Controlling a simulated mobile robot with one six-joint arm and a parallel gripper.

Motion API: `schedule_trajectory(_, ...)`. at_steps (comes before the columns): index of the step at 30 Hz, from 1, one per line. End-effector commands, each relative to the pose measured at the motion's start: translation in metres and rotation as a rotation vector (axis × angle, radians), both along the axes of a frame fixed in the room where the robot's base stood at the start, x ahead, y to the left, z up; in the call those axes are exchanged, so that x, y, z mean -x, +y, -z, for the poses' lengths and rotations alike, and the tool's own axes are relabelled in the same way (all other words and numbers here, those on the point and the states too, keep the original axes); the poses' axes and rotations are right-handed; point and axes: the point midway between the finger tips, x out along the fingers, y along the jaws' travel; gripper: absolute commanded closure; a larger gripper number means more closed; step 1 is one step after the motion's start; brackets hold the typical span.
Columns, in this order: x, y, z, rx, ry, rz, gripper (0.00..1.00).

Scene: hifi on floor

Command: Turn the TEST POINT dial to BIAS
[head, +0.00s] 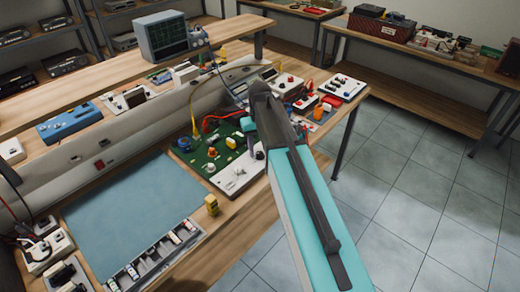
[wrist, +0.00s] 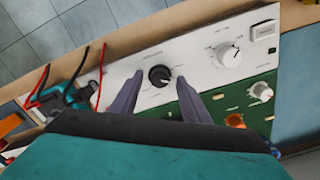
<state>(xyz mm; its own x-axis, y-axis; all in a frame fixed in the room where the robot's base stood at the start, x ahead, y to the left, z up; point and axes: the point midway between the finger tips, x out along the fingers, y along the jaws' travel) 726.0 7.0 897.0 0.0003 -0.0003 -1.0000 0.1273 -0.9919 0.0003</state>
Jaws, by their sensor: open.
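In the wrist view, a white panel (wrist: 195,62) carries a round black dial (wrist: 159,75) with a pale pointer mark and a larger white dial (wrist: 229,56) to its right. Printing stands by both dials, but it is too small to read, so I cannot tell which is TEST POINT or where BIAS lies. My gripper (wrist: 160,80) is open, its dark fingers apart on either side of the black dial. Whether they touch it is unclear. In the head view the white panel (head: 226,180) lies at the bench's front edge, partly hidden by my arm.
A green board (head: 196,157) with knobs and cables adjoins the panel. A white switch block (wrist: 264,31) and a small white knob (wrist: 260,92) are near the white dial. Red and black leads (wrist: 75,75) rise at the left. A blue mat (head: 130,215) is clear.

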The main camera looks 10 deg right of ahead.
Motion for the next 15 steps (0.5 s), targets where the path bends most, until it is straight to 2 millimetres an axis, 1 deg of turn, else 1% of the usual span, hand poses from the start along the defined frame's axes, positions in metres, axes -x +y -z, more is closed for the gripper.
schedule_trajectory(1, 0.000, 0.000, -0.007, 0.000, 0.000, 0.000, 0.57)
schedule_trajectory(15, 0.000, -0.001, -0.057, 0.000, 0.000, 0.001, 0.57)
